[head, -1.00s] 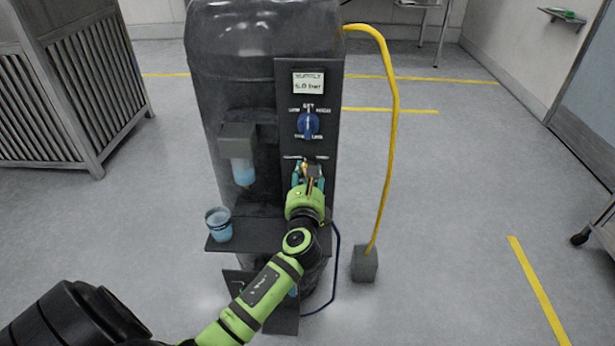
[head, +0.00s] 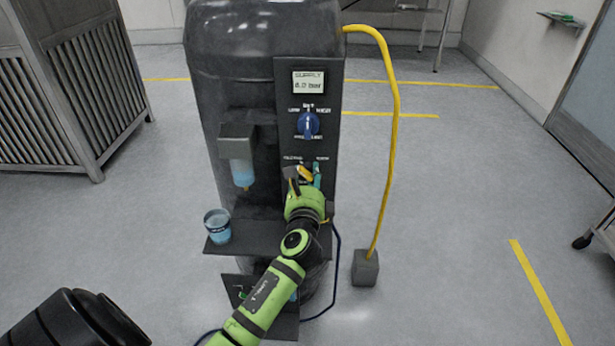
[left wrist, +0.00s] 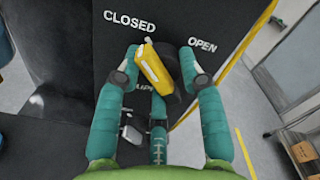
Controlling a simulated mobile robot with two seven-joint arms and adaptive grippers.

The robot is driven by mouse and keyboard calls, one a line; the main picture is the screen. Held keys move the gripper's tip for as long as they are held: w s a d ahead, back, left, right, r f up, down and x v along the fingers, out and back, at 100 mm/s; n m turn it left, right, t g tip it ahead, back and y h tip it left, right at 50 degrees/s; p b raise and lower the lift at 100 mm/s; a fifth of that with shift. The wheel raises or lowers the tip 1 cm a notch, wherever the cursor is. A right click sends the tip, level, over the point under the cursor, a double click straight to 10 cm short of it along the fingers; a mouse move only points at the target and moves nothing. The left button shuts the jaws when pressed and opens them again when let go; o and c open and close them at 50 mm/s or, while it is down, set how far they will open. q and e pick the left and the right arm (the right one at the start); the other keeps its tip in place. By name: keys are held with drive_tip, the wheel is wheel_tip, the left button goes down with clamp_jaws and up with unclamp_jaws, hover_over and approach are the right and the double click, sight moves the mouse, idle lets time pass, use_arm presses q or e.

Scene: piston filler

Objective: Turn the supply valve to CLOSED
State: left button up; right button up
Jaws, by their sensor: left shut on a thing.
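The supply valve has a yellow handle (left wrist: 155,68) on a dark round hub, low on the machine's black panel. My left gripper (left wrist: 160,63) is shut on this handle, with teal fingers on either side of it. In the left wrist view the handle tilts up and left, its tip just below the CLOSED label (left wrist: 130,21) and away from the OPEN label (left wrist: 202,46). In the head view the handle (head: 305,173) also leans left, and my left gripper (head: 304,179) partly hides it and the lettering. My right gripper is not in view.
A blue knob (head: 308,124) and a SUPPLY display (head: 308,82) sit above the valve. A cup of blue liquid (head: 217,226) stands on the shelf (head: 250,236) to the left. A yellow hose (head: 391,130) runs down at the right to a grey block (head: 366,267).

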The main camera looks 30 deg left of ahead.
use_arm(q)
drive_tip(key=shift+r, duration=0.25)
drive_tip(key=o, duration=1.1)
drive_tip(key=shift+o, duration=0.2)
drive_tip(key=shift+f, duration=0.1)
drive_tip(key=v, duration=1.2)
